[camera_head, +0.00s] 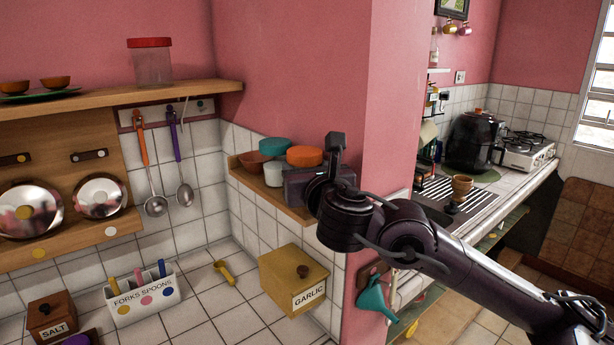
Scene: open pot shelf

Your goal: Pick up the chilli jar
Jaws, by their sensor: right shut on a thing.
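No label reading chilli is legible. A jar with an orange lid (304,156) is at the small wall shelf (297,211); its body is mostly hidden behind my right gripper. My right gripper (298,187) comes in from the right and is shut at this jar, just below the lid. Its fingertips are hidden by its own dark body. I cannot tell whether the jar touches the shelf. Beside it are a white jar (274,173) and a teal lid (273,146). My left gripper is out of view.
A terracotta bowl (253,162) shares the small shelf. A red-lidded clear jar (152,64) stands on the upper wooden shelf (205,92). The garlic box (286,283) and forks-spoons holder (142,297) stand on the tiled counter. A pink wall corner (393,100) rises close behind my right arm.

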